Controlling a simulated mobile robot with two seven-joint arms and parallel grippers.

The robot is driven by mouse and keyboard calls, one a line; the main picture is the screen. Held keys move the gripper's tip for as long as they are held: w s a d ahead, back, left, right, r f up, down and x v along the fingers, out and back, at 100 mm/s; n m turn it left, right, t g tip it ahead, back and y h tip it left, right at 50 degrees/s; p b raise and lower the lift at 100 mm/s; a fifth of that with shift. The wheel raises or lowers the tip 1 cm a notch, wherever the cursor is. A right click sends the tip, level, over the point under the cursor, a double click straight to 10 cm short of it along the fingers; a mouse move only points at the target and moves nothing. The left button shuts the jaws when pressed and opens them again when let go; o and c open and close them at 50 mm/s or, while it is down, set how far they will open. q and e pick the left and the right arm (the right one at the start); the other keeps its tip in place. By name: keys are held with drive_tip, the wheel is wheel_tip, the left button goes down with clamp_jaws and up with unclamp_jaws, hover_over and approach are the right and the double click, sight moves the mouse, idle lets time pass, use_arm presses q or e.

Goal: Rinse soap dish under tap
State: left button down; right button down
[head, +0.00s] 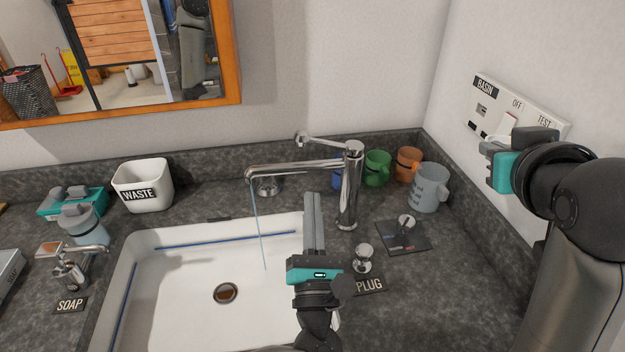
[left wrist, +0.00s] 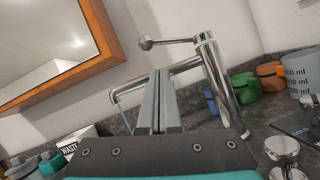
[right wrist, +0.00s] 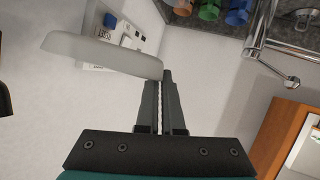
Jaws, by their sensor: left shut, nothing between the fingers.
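The chrome tap (head: 348,190) stands behind the white basin (head: 185,322), and a thin stream of water (head: 257,220) falls from its spout. My left gripper (head: 312,197) points up in front of the tap, shut and empty; its closed fingers also show in the left wrist view (left wrist: 160,80). My right gripper (head: 489,150) is at the right wall, away from the basin. In the right wrist view its fingers (right wrist: 166,80) are shut on one end of a pale, elongated piece (right wrist: 100,55), apparently the soap dish. The dish is mostly hidden in the head view.
A wall panel (head: 484,97) labelled BASIN is behind my right gripper. Several mugs, including a grey one (head: 426,188), stand right of the tap. A plug knob (head: 363,256) is close to my left gripper. A soap dispenser (head: 72,268) and waste bin (head: 143,184) are left.

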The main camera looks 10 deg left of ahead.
drive_tip(key=shift+r, duration=0.25)
use_arm(q)
drive_tip(key=x, duration=0.9)
drive_tip(key=shift+w, duration=0.2)
use_arm(e)
drive_tip(key=shift+r+p, duration=0.9)
drive_tip(key=shift+p, duration=0.25)
use_arm(q)
drive_tip(key=shift+d+r+m+h, duration=0.25)
drive_tip(key=shift+r+m+h, duration=0.15)
drive_tip(key=shift+r, duration=0.2)
use_arm(e)
drive_tip(key=shift+f, duration=0.1)
